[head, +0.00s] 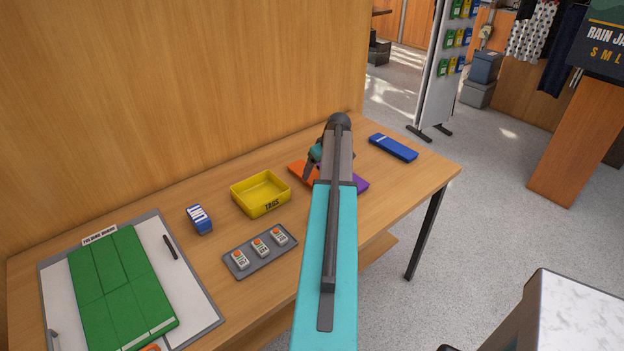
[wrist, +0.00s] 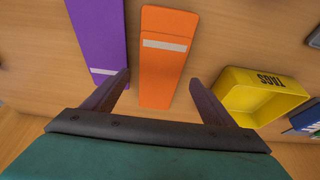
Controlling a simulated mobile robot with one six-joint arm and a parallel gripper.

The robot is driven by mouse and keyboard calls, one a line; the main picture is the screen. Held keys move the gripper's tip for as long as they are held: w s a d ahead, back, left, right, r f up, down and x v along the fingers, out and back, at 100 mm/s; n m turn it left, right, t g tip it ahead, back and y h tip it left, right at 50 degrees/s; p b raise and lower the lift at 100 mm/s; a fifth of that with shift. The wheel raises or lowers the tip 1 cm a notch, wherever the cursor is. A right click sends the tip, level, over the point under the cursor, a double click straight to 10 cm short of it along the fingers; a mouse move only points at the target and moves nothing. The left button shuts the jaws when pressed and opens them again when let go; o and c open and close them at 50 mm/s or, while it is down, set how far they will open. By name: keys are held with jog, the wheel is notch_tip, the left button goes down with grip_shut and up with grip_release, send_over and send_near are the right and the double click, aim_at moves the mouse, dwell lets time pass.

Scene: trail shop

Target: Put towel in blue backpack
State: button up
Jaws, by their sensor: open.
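A large green folded cloth (head: 115,280) lies on the folding board (head: 190,295) at the left of the table. An orange folded cloth (wrist: 167,65) with a pale stripe lies flat between my open fingers in the wrist view; part of it shows in the head view (head: 301,174). A purple folded cloth (wrist: 97,40) lies to its left in the wrist view. A blue folded cloth (head: 393,147) lies near the table's far right end. My gripper (wrist: 159,77) is open and empty above the table; my arm hides much of it in the head view. No blue backpack shows.
A yellow TAGS tray (head: 262,207) stands beside the orange cloth. A blue-and-white stack (head: 199,220) and a grey tray (head: 238,265) with white tags are near it. A wooden wall (head: 180,90) backs the table. Open floor (head: 480,210) lies right.

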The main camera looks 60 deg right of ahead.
aim_at(314, 177)
jog(key=shift+p+x, duration=1.15)
jog(key=shift+x, duration=1.1)
jog(key=shift+s, duration=0.1)
jog(key=c, duration=1.3)
jog(key=shift+r, duration=0.15)
jog(key=shift+r+b, duration=1.05)
jog(key=shift+r, duration=0.15)
jog(key=shift+s+r, duration=0.15)
jog(key=shift+r, duration=0.15)
jog(key=s+d+b, duration=0.1)
jog(key=s+b, duration=0.1)
jog(key=s, duration=0.3)
jog(key=s+d+r+b, duration=0.1)
jog(key=s+d, duration=0.1)
jog(key=s, duration=0.3)
jog(key=s+d+b, duration=0.1)
jog(key=s+b, duration=0.1)
jog(key=s, duration=0.3)
jog(key=shift+d+r+b, duration=0.3)
jog(key=shift+d+b, duration=0.05)
jog(key=shift+d, duration=0.05)
